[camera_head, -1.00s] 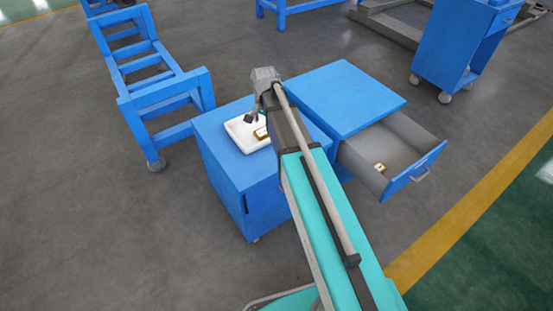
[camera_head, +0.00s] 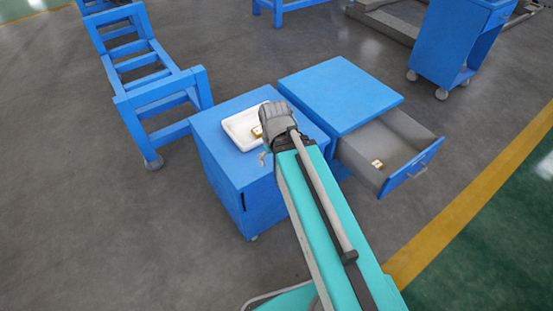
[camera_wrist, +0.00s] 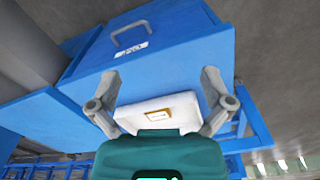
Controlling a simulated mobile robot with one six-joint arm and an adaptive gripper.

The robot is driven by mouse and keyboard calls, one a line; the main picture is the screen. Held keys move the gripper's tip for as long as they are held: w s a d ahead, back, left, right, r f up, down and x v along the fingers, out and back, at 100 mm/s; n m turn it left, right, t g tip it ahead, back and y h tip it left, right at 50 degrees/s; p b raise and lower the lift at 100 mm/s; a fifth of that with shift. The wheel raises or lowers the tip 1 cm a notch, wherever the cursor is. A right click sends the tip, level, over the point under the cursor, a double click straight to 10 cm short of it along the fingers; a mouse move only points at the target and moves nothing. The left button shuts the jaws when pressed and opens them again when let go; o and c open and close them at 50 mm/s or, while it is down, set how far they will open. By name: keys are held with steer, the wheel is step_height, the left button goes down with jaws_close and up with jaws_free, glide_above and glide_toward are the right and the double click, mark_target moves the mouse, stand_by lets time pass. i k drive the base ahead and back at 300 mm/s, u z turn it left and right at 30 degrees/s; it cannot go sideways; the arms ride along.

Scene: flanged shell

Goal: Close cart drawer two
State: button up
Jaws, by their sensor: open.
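An open drawer (camera_head: 397,146) sticks out to the right from the blue cabinet (camera_head: 340,92) in the head view. Its front carries a grey handle (camera_head: 419,172), and a small gold-and-white item (camera_head: 377,165) lies inside. My gripper (camera_wrist: 161,80) is open, its two fingers spread apart with nothing between them in contact.
The left cabinet (camera_head: 222,157) bears a white tray (camera_head: 240,130) with a gold item, also seen in the wrist view (camera_wrist: 160,103). A blue frame (camera_head: 160,95) stands at left and a wheeled cart (camera_head: 450,45) at top right. Floor is clear right of the drawer.

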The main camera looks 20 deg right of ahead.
mark_target(403, 146)
steer(key=z, duration=0.05)
steer(key=k, duration=0.5)
steer(key=z, duration=1.45)
steer(key=i, duration=0.35)
steer(key=u, duration=0.1)
